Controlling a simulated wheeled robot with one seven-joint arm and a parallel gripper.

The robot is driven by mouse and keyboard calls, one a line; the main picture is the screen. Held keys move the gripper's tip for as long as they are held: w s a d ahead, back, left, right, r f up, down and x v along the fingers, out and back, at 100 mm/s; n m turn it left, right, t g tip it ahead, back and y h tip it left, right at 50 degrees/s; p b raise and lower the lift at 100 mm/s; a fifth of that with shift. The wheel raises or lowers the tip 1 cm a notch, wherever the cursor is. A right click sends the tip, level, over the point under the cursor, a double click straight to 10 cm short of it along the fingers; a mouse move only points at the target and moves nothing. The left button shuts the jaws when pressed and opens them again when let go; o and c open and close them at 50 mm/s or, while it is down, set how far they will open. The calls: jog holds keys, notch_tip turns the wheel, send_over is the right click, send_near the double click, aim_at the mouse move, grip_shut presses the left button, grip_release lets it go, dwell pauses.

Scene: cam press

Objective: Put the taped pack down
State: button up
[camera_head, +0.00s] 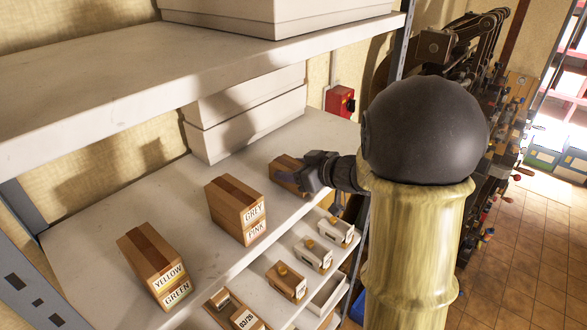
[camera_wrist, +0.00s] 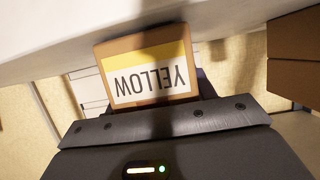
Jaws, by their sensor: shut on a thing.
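My gripper (camera_head: 304,177) is shut on a brown cardboard pack (camera_head: 285,172) over the right part of the middle shelf (camera_head: 110,205). In the wrist view the held pack (camera_wrist: 147,68) shows a white label with a yellow band, reading YELLOW upside down. The fingers hide part of it. I cannot tell whether its underside touches the shelf. To its left stands a taped brown pack labelled GREY and PINK (camera_head: 237,210). Further left stands another taped pack labelled YELLOW and GREEN (camera_head: 155,264). Both rest on the shelf, apart from the held pack.
White boxes (camera_head: 250,123) stand at the back of the shelf. An upper shelf (camera_head: 130,85) hangs overhead with a white box. Small labelled blocks (camera_head: 287,281) sit along a lower ledge in front. A grey upright (camera_head: 405,40) stands at the right. Bare shelf separates the packs.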

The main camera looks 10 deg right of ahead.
jog(key=shift+f, duration=0.1)
jog(key=o, duration=1.1)
jog(key=b+v, duration=0.2)
jog(key=v, duration=1)
